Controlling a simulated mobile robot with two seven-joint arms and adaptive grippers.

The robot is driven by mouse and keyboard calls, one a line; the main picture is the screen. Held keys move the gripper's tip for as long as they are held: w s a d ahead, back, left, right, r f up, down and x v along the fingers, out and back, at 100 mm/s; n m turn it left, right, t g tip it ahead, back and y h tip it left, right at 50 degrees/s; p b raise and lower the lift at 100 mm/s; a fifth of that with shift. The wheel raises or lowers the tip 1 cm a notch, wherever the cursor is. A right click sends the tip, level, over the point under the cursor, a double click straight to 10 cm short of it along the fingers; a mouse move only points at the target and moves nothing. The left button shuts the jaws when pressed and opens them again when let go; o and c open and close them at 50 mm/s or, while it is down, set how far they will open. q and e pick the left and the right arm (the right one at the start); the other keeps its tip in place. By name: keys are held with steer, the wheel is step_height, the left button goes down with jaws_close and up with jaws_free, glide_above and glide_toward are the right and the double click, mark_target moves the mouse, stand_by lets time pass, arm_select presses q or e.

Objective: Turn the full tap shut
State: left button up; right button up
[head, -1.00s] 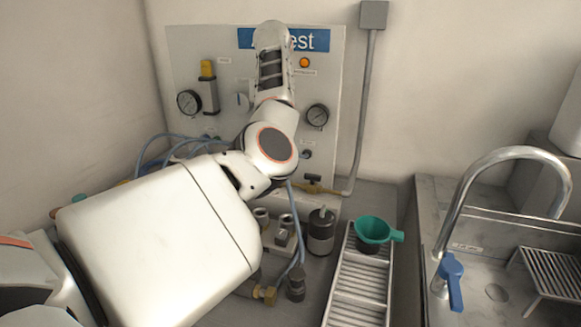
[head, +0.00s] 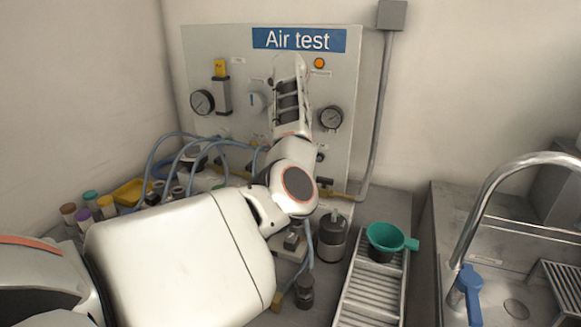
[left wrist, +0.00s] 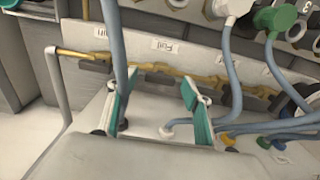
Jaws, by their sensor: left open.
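In the left wrist view a brass pipe (left wrist: 135,65) runs along the panel with several dark tap handles. The label "Full" (left wrist: 176,46) sits just above one of them, the full tap (left wrist: 160,77). My left gripper (left wrist: 158,84) is open, its teal fingers spread on either side of that tap, with nothing held. I cannot tell whether the fingers touch it. A blue hose passes over the left finger. In the head view my left arm hides the gripper and most of the taps. My right gripper is in neither view.
Blue hoses (left wrist: 232,75) hang to the right of the fingers. A green funnel (head: 388,238) stands on a rack (head: 350,304), beside a sink with a blue-handled faucet (head: 469,284).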

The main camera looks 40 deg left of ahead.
arm_select(q)
steer(key=c, duration=1.1)
